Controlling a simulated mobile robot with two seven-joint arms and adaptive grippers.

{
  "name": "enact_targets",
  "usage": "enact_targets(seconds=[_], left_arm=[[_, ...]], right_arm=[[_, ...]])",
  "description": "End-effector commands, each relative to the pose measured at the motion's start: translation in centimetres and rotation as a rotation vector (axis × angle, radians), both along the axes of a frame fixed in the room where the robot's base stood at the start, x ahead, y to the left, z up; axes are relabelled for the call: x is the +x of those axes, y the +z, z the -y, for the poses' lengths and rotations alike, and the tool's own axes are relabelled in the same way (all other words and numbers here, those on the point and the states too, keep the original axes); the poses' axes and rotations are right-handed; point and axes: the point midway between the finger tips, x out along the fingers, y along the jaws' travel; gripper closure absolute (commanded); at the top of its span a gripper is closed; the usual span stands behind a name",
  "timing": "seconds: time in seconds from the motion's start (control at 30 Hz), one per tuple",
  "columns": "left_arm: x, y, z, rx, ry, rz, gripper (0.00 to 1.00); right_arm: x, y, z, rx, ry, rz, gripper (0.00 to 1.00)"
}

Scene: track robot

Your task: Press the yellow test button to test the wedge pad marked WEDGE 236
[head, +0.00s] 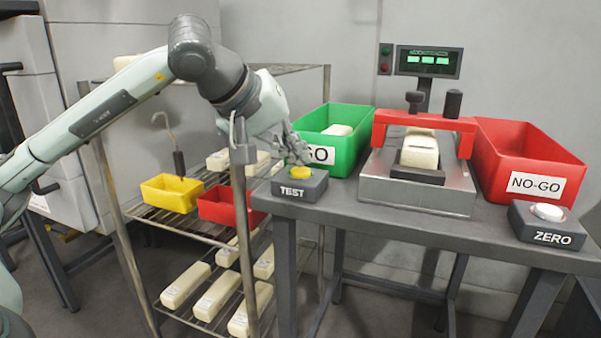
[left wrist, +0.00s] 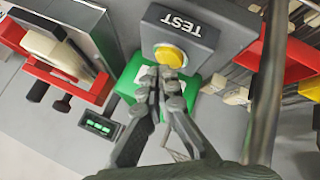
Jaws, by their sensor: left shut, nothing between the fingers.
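The yellow test button (head: 300,172) sits on a dark grey box marked TEST at the table's left front corner. It also shows in the left wrist view (left wrist: 169,55). My left gripper (head: 299,157) is shut and empty, pointing down with its fingertips right at the button. In the left wrist view, the closed fingertips (left wrist: 160,74) overlap the button's edge; I cannot tell whether they touch it. A cream wedge pad (head: 419,152) lies in the steel test fixture (head: 416,196) under the red bridge; its marking is not readable. My right gripper is not in view.
A green GO bin (head: 351,117) holding a cream pad stands behind the button. A red NO-GO bin (head: 530,150) and the ZERO button box (head: 546,224) are at the right. A display (head: 429,61) shows green readings. A wire rack (head: 190,235) with pads and bins stands left.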

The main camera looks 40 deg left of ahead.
Motion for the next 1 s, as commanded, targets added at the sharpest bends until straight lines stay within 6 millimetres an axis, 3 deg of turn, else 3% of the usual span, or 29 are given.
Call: enact_targets(seconds=[1.0], left_arm=[[0.00,-0.88,-0.01,0.000,0.000,0.000,1.00]], right_arm=[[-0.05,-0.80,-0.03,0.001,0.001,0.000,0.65]])
